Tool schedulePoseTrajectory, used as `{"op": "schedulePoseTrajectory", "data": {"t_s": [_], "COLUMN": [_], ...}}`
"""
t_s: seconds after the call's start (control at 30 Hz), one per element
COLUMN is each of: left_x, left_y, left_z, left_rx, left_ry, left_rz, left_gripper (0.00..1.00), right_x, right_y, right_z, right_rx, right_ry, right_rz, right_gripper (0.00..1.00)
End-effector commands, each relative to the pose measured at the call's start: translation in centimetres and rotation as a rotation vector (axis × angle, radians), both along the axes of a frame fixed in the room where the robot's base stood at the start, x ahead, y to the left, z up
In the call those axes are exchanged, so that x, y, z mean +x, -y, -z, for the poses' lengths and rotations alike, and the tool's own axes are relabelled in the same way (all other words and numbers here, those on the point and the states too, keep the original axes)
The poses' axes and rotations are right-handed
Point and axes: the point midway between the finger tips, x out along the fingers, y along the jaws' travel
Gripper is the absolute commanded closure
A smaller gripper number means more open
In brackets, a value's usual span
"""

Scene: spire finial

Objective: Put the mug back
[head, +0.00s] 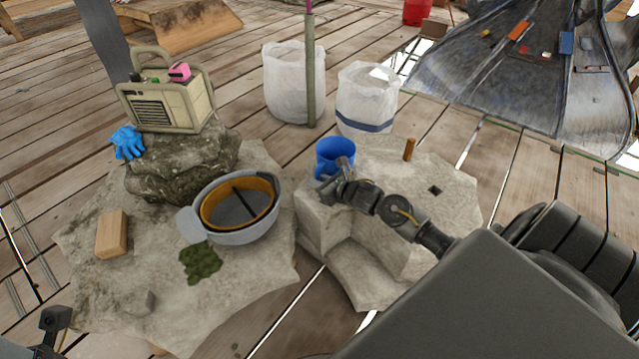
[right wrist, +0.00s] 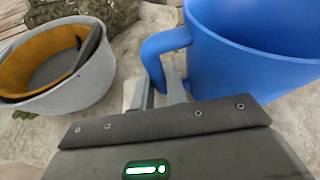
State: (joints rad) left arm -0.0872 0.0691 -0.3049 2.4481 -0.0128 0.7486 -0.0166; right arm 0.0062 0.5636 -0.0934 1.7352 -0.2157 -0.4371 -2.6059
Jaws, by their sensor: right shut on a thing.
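The blue mug (head: 330,155) is at the back left corner of the stone block (head: 440,195) in the head view. I cannot tell whether its base touches the stone. My right gripper (head: 342,172) is shut on the mug's handle. In the right wrist view the fingers (right wrist: 168,92) close around the lower part of the handle, and the blue mug (right wrist: 250,50) looks upright. A dark part of my left gripper (head: 55,320) shows at the lower left edge of the head view, away from the mug; its jaws are not clear.
A grey bowl with an orange-lined divided insert (head: 238,205) sits on the left stone slab, near a wooden block (head: 112,235) and moss (head: 200,262). A small wooden peg (head: 409,149) stands on the right block. White bags (head: 293,85) and a pole (head: 310,70) stand behind.

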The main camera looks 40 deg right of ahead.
Motion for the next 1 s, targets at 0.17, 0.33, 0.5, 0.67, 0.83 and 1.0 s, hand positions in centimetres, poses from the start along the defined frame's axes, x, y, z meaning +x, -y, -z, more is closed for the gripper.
{"op": "schedulePoseTrajectory", "data": {"t_s": [0.17,0.33,0.5,0.67,0.83,1.0], "left_x": [0.0,0.0,0.0,0.0,-0.1,-0.3], "left_y": [0.0,0.0,0.0,0.0,0.0,-0.1], "left_z": [0.0,-0.1,-0.1,-0.1,-0.5,-0.6], "left_rx": [-0.001,0.000,0.000,0.000,-0.001,-0.005], "left_ry": [-0.001,0.007,0.005,0.005,0.007,-0.014], "left_rz": [0.000,-0.001,-0.001,0.000,0.000,0.002], "left_gripper": [0.18,0.18,0.18,0.18,0.18,0.18], "right_x": [0.0,0.0,0.0,0.0,-0.2,-2.9], "right_y": [0.0,0.0,0.0,0.0,0.0,0.2], "right_z": [-0.2,0.1,0.1,0.1,-0.4,-1.5], "right_rx": [-0.001,0.000,0.000,0.000,-0.001,-0.004], "right_ry": [0.001,0.000,0.000,0.000,-0.001,-0.004], "right_rz": [0.000,0.000,0.000,0.000,0.000,-0.003], "right_gripper": [1.00,0.80,0.64,0.64,0.64,0.64]}}
